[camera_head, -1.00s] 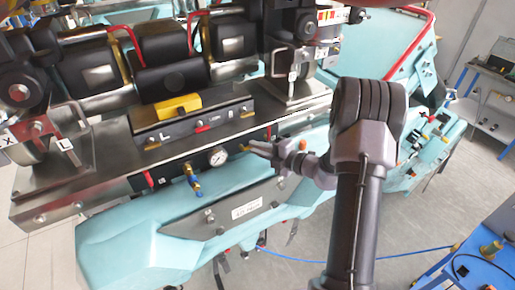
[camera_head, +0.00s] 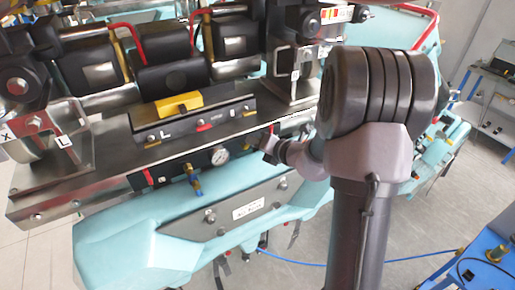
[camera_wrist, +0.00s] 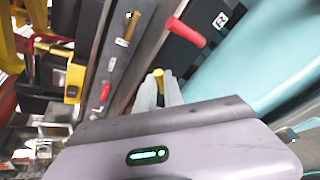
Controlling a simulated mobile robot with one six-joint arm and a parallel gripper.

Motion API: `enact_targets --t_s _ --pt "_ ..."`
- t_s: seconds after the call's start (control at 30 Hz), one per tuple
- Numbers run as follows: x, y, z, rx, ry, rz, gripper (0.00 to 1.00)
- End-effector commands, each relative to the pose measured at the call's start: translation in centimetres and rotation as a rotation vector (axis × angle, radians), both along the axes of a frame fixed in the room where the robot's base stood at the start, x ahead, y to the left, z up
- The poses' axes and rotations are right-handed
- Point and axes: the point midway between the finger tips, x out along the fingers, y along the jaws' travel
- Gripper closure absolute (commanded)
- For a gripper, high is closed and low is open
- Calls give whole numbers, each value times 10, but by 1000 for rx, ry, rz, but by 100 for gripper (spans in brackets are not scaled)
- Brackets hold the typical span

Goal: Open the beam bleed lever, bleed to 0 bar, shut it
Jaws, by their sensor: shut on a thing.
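The bleed lever appears as a small yellow handle (camera_wrist: 158,76) between my two pale fingertips in the wrist view. My gripper (camera_wrist: 160,92) is shut on it there. In the head view my gripper (camera_head: 266,145) is at the front panel, right of the gauge, and its tips and the lever are hard to make out. The round white pressure gauge (camera_head: 220,156) sits on the dark front panel. Its needle is too small to read. How far the lever is turned I cannot tell.
A red handle (camera_wrist: 185,32) sits beside the yellow one, near an R label (camera_wrist: 221,20). A brass and blue fitting (camera_head: 194,180) hangs below the panel. The teal body (camera_head: 150,235) lies below. A yellow block (camera_head: 180,104) stands above. A blue bench (camera_head: 480,255) is at lower right.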

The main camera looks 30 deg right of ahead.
Motion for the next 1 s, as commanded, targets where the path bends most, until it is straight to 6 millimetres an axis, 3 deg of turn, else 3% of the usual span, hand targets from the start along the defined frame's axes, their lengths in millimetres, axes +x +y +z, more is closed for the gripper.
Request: enact_targets --t_s 0.6,1.0 --pt "-1 21 -3 -553 -23 2 100" --pt "-1 29 1 -759 -25 2 100"
